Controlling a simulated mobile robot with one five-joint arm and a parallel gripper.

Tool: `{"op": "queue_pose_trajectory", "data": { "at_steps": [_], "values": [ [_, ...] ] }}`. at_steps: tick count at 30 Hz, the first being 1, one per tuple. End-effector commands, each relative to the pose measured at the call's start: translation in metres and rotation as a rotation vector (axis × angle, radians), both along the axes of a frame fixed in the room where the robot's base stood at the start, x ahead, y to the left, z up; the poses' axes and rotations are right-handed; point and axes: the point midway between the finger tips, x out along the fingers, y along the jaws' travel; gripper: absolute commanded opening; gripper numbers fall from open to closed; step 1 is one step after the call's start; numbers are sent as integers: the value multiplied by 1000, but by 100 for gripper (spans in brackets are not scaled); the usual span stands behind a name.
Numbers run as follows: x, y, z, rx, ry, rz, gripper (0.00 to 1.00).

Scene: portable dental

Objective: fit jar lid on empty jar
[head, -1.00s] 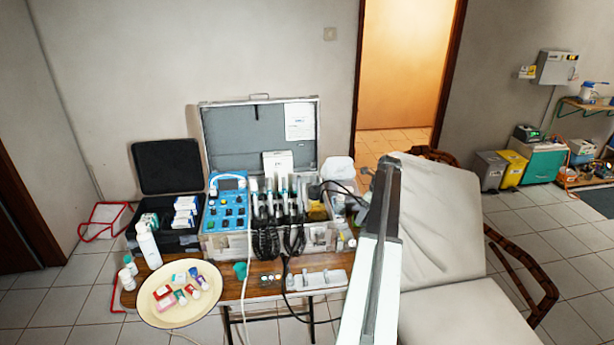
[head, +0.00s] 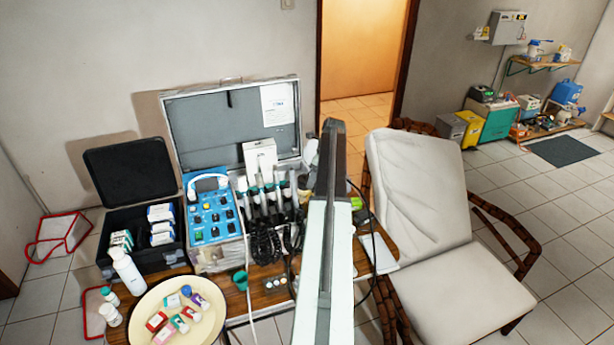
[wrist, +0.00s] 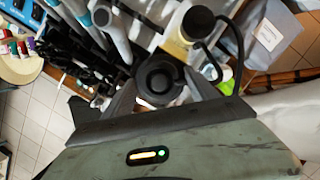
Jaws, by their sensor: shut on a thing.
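My gripper (wrist: 161,88) is shut on a round black piece (wrist: 160,78), which looks like the jar lid, in the middle of the wrist view. The lid's round face shows between the two dark fingers. In the head view my arm crosses the table's right part, and I cannot make out the fingers or lid there. I cannot identify the empty jar for sure. Just above the held piece in the wrist view is a yellowish container (wrist: 178,48) with a round black top (wrist: 198,22). What lies directly under the lid is hidden.
An open case with a blue control unit (head: 213,215) and several handpieces stands on the wooden table (head: 265,298). A cream plate (head: 205,327) with small bottles, a white bottle (head: 127,270) and a green cup (head: 240,280) are at left. A white reclining chair (head: 420,190) stands right.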

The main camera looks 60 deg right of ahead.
Motion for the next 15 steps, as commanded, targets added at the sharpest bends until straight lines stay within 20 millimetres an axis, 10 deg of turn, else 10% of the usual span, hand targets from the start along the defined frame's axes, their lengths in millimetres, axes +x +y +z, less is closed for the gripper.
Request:
{"op": "queue_pose_trajectory", "data": {
  "at_steps": [15],
  "values": [
    [2,2,-40,0,0,3,28]
  ]
}}
